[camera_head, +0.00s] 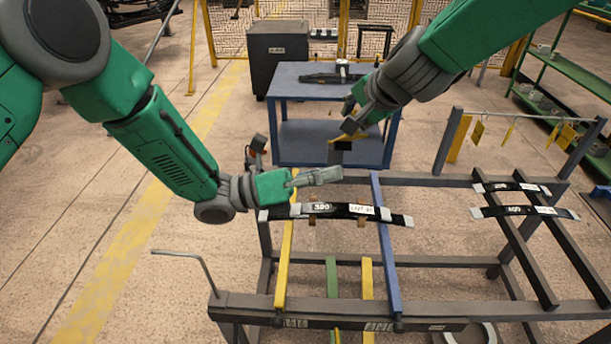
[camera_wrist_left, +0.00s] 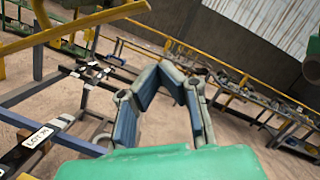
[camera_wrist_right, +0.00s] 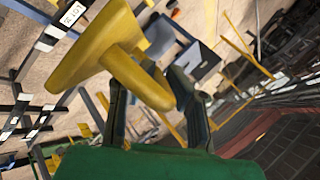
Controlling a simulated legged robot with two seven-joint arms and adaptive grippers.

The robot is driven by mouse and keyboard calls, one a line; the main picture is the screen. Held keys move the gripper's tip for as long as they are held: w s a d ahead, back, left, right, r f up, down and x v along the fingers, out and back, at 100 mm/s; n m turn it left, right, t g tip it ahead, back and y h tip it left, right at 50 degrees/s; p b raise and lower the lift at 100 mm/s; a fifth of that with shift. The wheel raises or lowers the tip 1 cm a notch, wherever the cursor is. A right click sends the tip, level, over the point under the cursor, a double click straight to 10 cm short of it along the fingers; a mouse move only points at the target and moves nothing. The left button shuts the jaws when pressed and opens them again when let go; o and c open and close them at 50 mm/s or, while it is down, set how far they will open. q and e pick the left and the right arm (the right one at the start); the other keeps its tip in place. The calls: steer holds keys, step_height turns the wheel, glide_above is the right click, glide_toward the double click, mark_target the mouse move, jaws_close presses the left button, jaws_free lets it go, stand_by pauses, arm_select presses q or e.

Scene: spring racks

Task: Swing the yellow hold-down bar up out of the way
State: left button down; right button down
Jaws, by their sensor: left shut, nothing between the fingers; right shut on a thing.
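The yellow hold-down bar shows as a large yellow piece with a rod-like grip (camera_wrist_right: 138,80) in the right wrist view. A short yellow part of it (camera_head: 348,138) shows below my right gripper (camera_head: 355,112) in the head view, and a yellow bar (camera_wrist_left: 80,28) crosses the top left of the left wrist view. My right gripper is shut on the grip, above the far side of the rack (camera_head: 430,181). My left gripper (camera_head: 335,175) is shut and empty, above the labelled leaf spring (camera_head: 335,211). Its fingertips meet in the left wrist view (camera_wrist_left: 172,68). The arm hides much of the bar.
More leaf springs (camera_head: 525,211) lie on dark rails at the right of the rack. A blue table (camera_head: 320,92) stands behind, with a dark cabinet (camera_head: 278,60) beside it. A bent grey rod (camera_head: 190,257) sticks out at the front left. Floor at the left is clear.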

mark_target(343, 136)
arm_select(q)
steer(key=shift+w+d+r, duration=0.4)
steer(key=shift+w+r, duration=0.05)
steer(key=shift+r, duration=0.2)
steer(key=shift+w+d+r, duration=0.45)
steer(key=shift+r, duration=0.15)
steer(key=shift+w+d+r, duration=0.4)
steer(key=shift+w+r, duration=0.05)
steer(key=shift+r, duration=0.2)
